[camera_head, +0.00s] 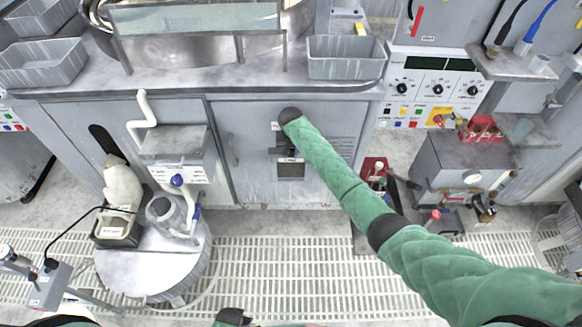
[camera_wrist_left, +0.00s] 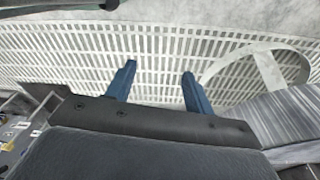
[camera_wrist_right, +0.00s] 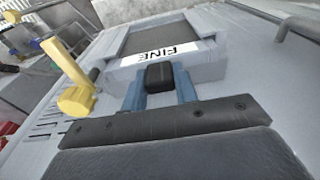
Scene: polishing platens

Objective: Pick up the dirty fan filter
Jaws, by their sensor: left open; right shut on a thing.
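My right gripper (camera_wrist_right: 160,90) is shut on a small black handle (camera_wrist_right: 159,75) on the front of a grey filter box marked FINE (camera_wrist_right: 200,70). In the head view the box (camera_head: 291,171) with its dark face is at the cabinet front, with the right arm reaching over to it. I cannot tell whether it is seated in the cabinet or pulled out, nor how dirty the filter is. My left gripper (camera_wrist_left: 158,75) is open and empty above the slatted floor.
The grey cabinet (camera_head: 235,125) has grey bins (camera_head: 346,58) on top. A round stand (camera_head: 150,268) with bottles is at the lower left. A grey machine (camera_head: 445,165) and red tray (camera_head: 375,170) stand to the right.

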